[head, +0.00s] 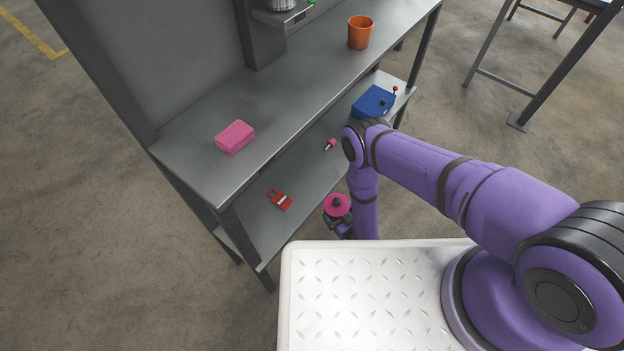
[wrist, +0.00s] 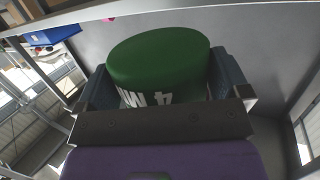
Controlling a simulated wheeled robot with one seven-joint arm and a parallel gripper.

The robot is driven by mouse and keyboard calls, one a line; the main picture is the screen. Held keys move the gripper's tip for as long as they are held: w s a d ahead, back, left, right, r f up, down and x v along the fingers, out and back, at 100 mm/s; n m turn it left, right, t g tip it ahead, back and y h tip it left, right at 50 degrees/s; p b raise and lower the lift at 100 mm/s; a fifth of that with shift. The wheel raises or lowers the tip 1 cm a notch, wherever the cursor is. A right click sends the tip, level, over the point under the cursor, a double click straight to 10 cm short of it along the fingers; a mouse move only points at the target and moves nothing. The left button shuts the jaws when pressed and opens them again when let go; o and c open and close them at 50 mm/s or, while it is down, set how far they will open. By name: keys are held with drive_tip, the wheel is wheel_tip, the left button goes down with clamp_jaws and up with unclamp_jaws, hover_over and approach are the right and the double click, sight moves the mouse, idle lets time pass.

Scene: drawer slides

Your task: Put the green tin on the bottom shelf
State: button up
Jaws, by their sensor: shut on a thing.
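The green tin (wrist: 160,60) is in the wrist view, with pale lettering on its side. My gripper (wrist: 163,84) is shut on it, with one dark finger on each side. In the head view my forearm and wrist hang in front of the shelf unit's near side, and I cannot make out the tin there. The bottom shelf (head: 305,176) is a grey metal board under the worktop, partly hidden by the worktop and my arm.
On the bottom shelf are a red padlock-like object (head: 280,199), a small pink-and-white item (head: 330,144) and a blue box (head: 373,101). The worktop (head: 290,95) above holds a pink box (head: 235,137) and an orange cup (head: 360,32). Bare shelf shows between the red and pink-and-white items.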

sight(330, 198)
drive_tip(key=r+x, duration=0.1)
drive_tip(key=x, duration=0.5)
drive_tip(key=r+x, duration=0.1)
drive_tip(key=x, duration=0.4)
drive_tip(key=r+x, duration=0.1)
drive_tip(key=x, duration=0.5)
drive_tip(key=shift+w+a, duration=0.45)
drive_tip(key=shift+a, duration=0.05)
drive_tip(key=shift+c, duration=1)
drive_tip(key=shift+f, duration=0.25)
drive_tip(key=o, duration=0.8)
drive_tip(key=v, duration=1.2)
drive_tip(key=shift+d, duration=0.15)
